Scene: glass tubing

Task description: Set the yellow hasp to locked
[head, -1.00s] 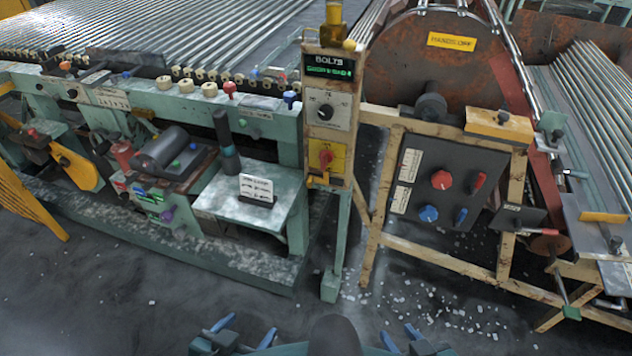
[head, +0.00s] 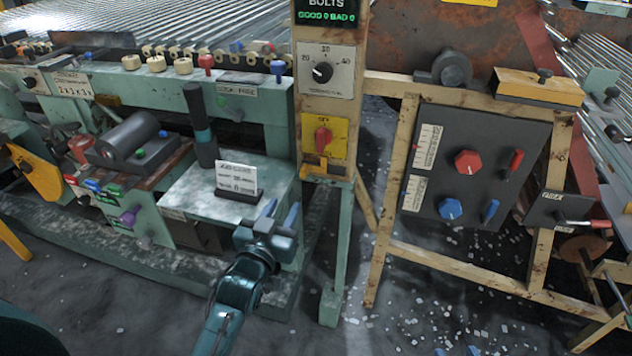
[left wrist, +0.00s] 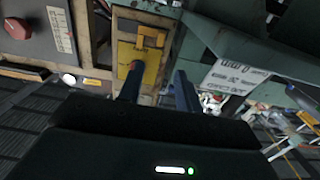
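The yellow hasp (head: 322,168) sits at the lower edge of a yellow plate (head: 340,134), below a red rotary knob (head: 323,138), on the wooden post. It also shows in the left wrist view (left wrist: 150,38), turned over and small; whether it is locked is too small to tell. My left gripper (head: 279,213) is open and empty, below and to the left of the hasp, apart from it. Its two fingers show apart in the left wrist view (left wrist: 159,88), pointing toward the plate. My right gripper (head: 456,351) shows only its blue fingertips, apart, at the bottom edge.
A small table (head: 190,200) with a printed card (head: 236,178) stands left of the post. A dial (head: 322,73) is above the yellow plate. A dark panel (head: 490,145) with red and blue knobs is to the right. The floor in front has scattered bits.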

